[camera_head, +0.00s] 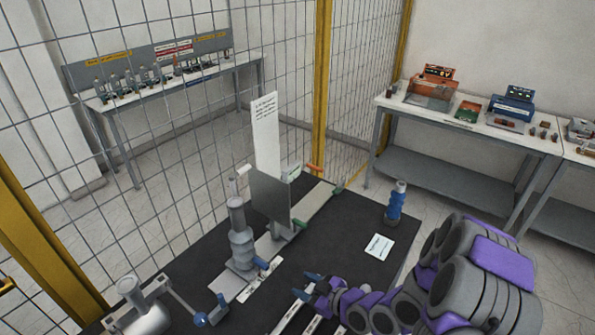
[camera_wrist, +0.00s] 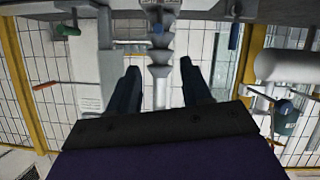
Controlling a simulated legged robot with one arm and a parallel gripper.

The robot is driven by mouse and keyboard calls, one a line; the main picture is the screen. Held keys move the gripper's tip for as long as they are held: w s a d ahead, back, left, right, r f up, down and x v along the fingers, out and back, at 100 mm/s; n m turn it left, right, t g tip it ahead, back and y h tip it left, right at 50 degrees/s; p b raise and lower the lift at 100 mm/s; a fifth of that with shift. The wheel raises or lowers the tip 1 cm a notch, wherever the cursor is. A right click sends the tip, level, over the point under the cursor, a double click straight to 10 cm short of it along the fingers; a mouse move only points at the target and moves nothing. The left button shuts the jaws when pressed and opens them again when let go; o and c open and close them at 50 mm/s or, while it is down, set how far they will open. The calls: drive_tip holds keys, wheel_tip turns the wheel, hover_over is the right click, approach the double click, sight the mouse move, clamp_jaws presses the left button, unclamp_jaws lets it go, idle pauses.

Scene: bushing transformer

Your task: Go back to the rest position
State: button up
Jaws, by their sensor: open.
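My gripper (camera_head: 313,285) is low over the black table, at the end of my purple and grey arm. In the wrist view, my gripper (camera_wrist: 158,75) has two dark fingers set wide apart, with nothing held between them. A grey ribbed bushing (camera_head: 240,240) stands upright on the rig, left of my gripper and apart from it. The bushing (camera_wrist: 160,70) also shows in the wrist view, beyond the gap between the fingers, and the picture there looks upside down.
A grey plate (camera_head: 270,197) and white sign (camera_head: 265,135) stand behind the bushing. A blue bottle-like part (camera_head: 396,205) and white card (camera_head: 379,247) are on the black table (camera_head: 335,215). A mesh fence (camera_head: 170,120) with yellow posts encloses the left and back. Benches stand beyond.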

drive_tip(key=shift+d, duration=0.1)
drive_tip(key=s+d+r+m+g+h+b, duration=0.1)
drive_tip(key=s+d+r+m+g+h, duration=0.3)
drive_tip(key=d, duration=0.3)
drive_tip(key=s+d+r+m+g+h+b, duration=0.1)
drive_tip(key=s+d+r+h+b, duration=0.1)
drive_tip(key=s+d+h, duration=0.35)
drive_tip(key=s+a+r+m+g+b, duration=0.1)
drive_tip(key=s+r+m+g, duration=0.2)
drive_tip(key=s, duration=0.8)
drive_tip(key=s+a+r+m+g+b, duration=0.1)
drive_tip(key=s+a+r+m+g, duration=0.1)
drive_tip(key=s+r, duration=0.5)
drive_tip(key=s+m+g, duration=0.1)
drive_tip(key=s+m, duration=0.1)
drive_tip(key=s, duration=0.3)
drive_tip(key=shift+s+r+h, duration=0.15)
drive_tip(key=shift+s+h, duration=0.05)
drive_tip(key=shift+h, duration=0.15)
drive_tip(key=shift+c, duration=0.5)
